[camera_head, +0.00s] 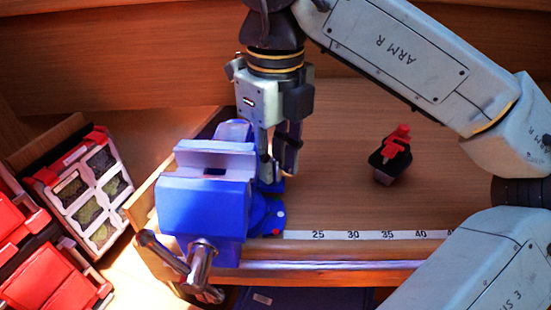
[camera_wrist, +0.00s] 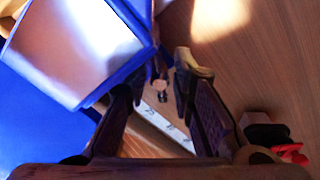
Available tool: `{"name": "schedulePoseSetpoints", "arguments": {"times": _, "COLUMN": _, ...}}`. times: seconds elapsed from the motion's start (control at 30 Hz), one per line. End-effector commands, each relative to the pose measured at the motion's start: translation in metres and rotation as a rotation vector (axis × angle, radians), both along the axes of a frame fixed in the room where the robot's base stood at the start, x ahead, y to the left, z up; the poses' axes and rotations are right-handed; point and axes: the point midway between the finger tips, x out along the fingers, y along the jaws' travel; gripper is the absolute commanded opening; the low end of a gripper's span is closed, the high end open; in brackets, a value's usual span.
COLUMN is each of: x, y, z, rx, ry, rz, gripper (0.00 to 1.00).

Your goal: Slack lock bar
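A blue vise (camera_head: 205,205) with a pale jaw top is fixed at the front edge of the wooden bench. Its silver screw with a cross handle (camera_head: 197,265) points to the front. My gripper (camera_head: 277,175) points down close beside the vise's right side, near its blue base. In the wrist view the two fingers of my gripper (camera_wrist: 162,78) stand apart. A small bar with a round end (camera_wrist: 160,88), probably the lock bar, shows in the gap between them. I see no clear contact with it. The fingers hide this bar in the head view.
A black and red item (camera_head: 391,155) stands on the bench to the right. A numbered scale strip (camera_head: 350,235) runs along the front edge. Red cases (camera_head: 40,285) and a tray with several compartments (camera_head: 92,190) lie at left. The bench between gripper and red item is clear.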

Motion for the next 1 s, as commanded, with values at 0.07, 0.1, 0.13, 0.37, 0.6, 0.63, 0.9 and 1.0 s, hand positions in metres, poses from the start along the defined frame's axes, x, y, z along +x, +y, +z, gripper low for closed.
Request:
{"name": "schedulePoseSetpoints", "arguments": {"times": 0.07, "x": -0.0001, "y": 0.0001, "z": -0.0048, "rx": 0.001, "ry": 0.0, "rz": 0.001, "gripper": 0.22}}
{"name": "schedulePoseSetpoints", "arguments": {"times": 0.1, "x": -0.0002, "y": 0.0001, "z": -0.0064, "rx": 0.001, "ry": -0.001, "rz": 0.001, "gripper": 0.22}}
{"name": "schedulePoseSetpoints", "arguments": {"times": 0.13, "x": -0.0002, "y": 0.0002, "z": -0.0072, "rx": 0.001, "ry": -0.001, "rz": 0.001, "gripper": 0.22}}
{"name": "schedulePoseSetpoints", "arguments": {"times": 0.37, "x": -0.0001, "y": 0.0003, "z": -0.0082, "rx": 0.001, "ry": -0.001, "rz": 0.001, "gripper": 0.22}}
{"name": "schedulePoseSetpoints", "arguments": {"times": 0.6, "x": 0.0, "y": 0.0003, "z": -0.008, "rx": 0.001, "ry": -0.001, "rz": 0.001, "gripper": 0.08}}
{"name": "schedulePoseSetpoints", "arguments": {"times": 0.63, "x": 0.0, "y": 0.0003, "z": -0.008, "rx": 0.001, "ry": -0.001, "rz": 0.001, "gripper": 0.06}}
{"name": "schedulePoseSetpoints", "arguments": {"times": 0.9, "x": 0.0, "y": 0.0002, "z": -0.0078, "rx": 0.001, "ry": -0.001, "rz": 0.0, "gripper": 0.0}}
{"name": "schedulePoseSetpoints", "arguments": {"times": 1.0, "x": 0.0001, "y": 0.0003, "z": -0.0082, "rx": 0.001, "ry": -0.001, "rz": 0.005, "gripper": 0.0}}
